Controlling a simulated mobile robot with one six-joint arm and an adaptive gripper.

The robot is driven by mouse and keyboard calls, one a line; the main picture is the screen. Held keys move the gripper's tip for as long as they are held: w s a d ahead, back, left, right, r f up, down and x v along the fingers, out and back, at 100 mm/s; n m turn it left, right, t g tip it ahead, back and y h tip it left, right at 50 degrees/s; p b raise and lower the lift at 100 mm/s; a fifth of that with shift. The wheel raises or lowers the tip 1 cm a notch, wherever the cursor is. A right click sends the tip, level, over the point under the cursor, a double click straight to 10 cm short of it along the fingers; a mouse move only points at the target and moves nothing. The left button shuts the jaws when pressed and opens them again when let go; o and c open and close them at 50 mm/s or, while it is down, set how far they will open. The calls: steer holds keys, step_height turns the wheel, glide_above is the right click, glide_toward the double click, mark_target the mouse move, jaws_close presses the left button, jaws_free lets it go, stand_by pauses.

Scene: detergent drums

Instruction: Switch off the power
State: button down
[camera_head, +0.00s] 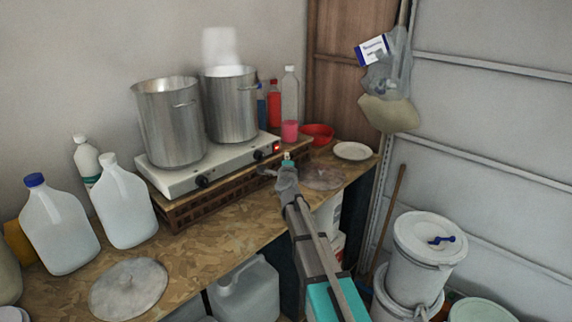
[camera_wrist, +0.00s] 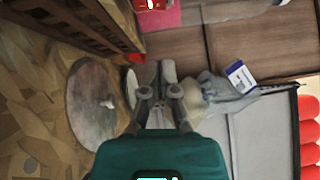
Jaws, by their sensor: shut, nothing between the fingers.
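A white two-burner hot plate (camera_head: 225,160) sits on a slatted brown wooden crate (camera_head: 215,195), with a steaming metal pot (camera_head: 230,105) and a second pot (camera_head: 170,125) on it. A red lit switch (camera_head: 277,148) is at the right end of its front face, beside two black knobs. My gripper (camera_head: 288,160) is shut and empty. In the head view it appears just below and right of the switch; contact cannot be told. The wrist view shows the shut fingers (camera_wrist: 160,72) and the crate (camera_wrist: 85,28). A red patch at that view's top edge is cut off and unclear.
Bottles (camera_head: 289,100), a red bowl (camera_head: 318,133) and a white plate (camera_head: 352,151) stand behind and right. A round lid (camera_head: 322,178) lies near my gripper. Jugs (camera_head: 60,225) stand left. A bag (camera_head: 388,80) hangs right, above stacked white drums (camera_head: 425,260).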

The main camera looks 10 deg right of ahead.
mark_target(278, 145)
steer(key=shift+w+a+r, duration=0.1)
steer(key=shift+w+a, duration=0.25)
steer(key=shift+w, duration=0.55)
steer(key=shift+w+a+r, duration=0.15)
steer(key=shift+w+a, duration=0.15)
steer(key=shift+w, duration=0.6)
steer(key=shift+w+a+r, duration=0.1)
steer(key=shift+w+a, duration=0.25)
steer(key=shift+w, duration=0.55)
steer(key=shift+w+a+r+p, duration=0.25)
steer(key=shift+w+p, duration=0.1)
steer(key=shift+p, duration=0.15)
steer(key=shift+s+d, duration=0.1)
steer(key=shift+s, duration=0.05)
